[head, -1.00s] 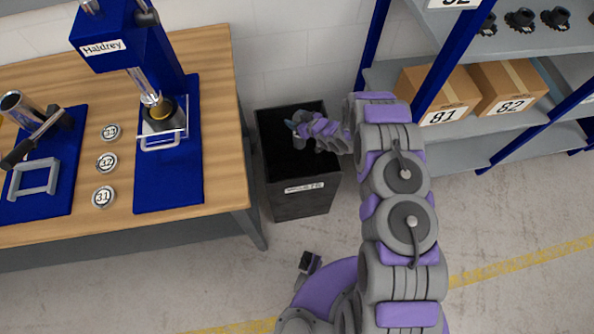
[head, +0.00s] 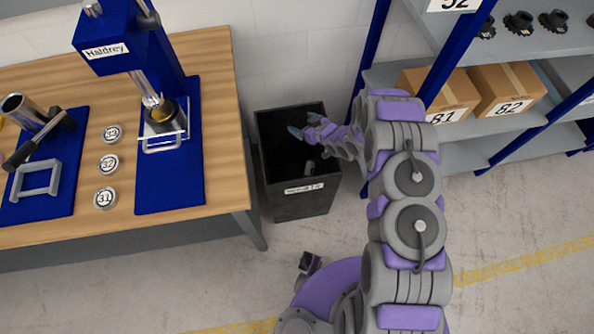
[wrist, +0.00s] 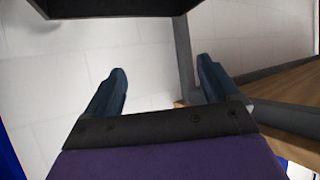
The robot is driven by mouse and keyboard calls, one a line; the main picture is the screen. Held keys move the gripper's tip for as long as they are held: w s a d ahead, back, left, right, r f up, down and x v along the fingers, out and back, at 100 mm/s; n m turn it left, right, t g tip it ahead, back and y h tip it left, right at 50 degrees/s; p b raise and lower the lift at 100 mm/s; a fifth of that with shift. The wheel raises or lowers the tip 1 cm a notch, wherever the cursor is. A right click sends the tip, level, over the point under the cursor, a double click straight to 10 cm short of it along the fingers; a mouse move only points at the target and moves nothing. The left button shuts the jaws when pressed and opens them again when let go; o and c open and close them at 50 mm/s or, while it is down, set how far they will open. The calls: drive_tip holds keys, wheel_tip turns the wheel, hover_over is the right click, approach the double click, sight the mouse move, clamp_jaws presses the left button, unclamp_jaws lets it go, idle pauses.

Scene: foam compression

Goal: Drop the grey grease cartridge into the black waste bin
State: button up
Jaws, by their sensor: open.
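The black waste bin (head: 302,203) stands on the floor between the workbench and the shelving, with a white label on its front. A small grey object (head: 311,166), which looks like the grease cartridge, lies inside the bin, low and near the front; the dark interior hides its details. My gripper (head: 303,129) is over the bin's opening towards the back right, apart from that object. In the wrist view, my gripper (wrist: 161,66) has its two dark blue fingers spread wide with nothing between them.
The wooden workbench (head: 225,150) at left carries a blue press (head: 125,40), blue mats and several numbered round tins. Blue-framed shelving at right holds cardboard boxes 81 (head: 435,90) and 82 (head: 508,86). The floor at the lower right is clear.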

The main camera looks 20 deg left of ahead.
drive_tip(key=p+v, duration=0.2)
drive_tip(key=v, duration=1.2)
drive_tip(key=shift+w+d, duration=0.2)
